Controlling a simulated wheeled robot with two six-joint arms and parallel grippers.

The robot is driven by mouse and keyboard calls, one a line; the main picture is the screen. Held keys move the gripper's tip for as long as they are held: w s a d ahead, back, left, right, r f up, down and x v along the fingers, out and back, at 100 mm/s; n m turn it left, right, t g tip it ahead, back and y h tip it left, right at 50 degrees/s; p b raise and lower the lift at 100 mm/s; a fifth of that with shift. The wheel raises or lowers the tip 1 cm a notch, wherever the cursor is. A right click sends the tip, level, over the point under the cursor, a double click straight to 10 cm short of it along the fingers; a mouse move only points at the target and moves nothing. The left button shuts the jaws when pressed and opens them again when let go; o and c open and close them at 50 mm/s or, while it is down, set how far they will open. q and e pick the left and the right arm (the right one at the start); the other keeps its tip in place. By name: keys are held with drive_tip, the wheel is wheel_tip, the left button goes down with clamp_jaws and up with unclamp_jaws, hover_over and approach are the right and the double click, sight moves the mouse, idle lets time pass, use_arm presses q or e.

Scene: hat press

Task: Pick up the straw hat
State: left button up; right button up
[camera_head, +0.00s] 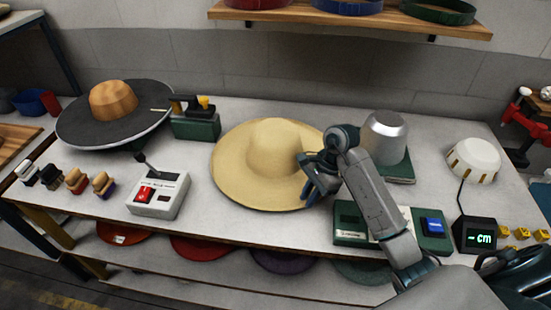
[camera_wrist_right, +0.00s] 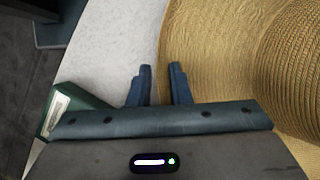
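The straw hat (camera_head: 272,150) lies brim down on the white workbench, with its round crown up; in the right wrist view its woven brim (camera_wrist_right: 215,60) and crown fill the right side. My right gripper (camera_head: 308,188) is at the brim's right front edge in the head view and covers part of it. In the right wrist view its two fingers (camera_wrist_right: 160,84) stand a little apart with nothing seen gripped; the brim's edge line runs between them. I cannot tell whether they touch the brim. My left gripper is not in view.
A metal dome (camera_head: 385,137) on a green base stands right of the hat, with a green-and-white box (camera_head: 352,228) in front of it. A control box (camera_head: 158,195) and a black-brimmed hat (camera_head: 72,128) are at left. A wooden shelf (camera_head: 350,20) hangs above.

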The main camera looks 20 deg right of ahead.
drive_tip(key=shift+b+x, duration=0.3)
drive_tip(key=shift+x, duration=0.65)
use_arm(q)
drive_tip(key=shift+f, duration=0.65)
use_arm(e)
drive_tip(key=shift+w+d, duration=0.1)
drive_tip(key=shift+c, duration=0.2)
clamp_jaws()
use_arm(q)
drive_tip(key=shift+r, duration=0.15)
use_arm(e)
drive_tip(key=shift+r, duration=0.15)
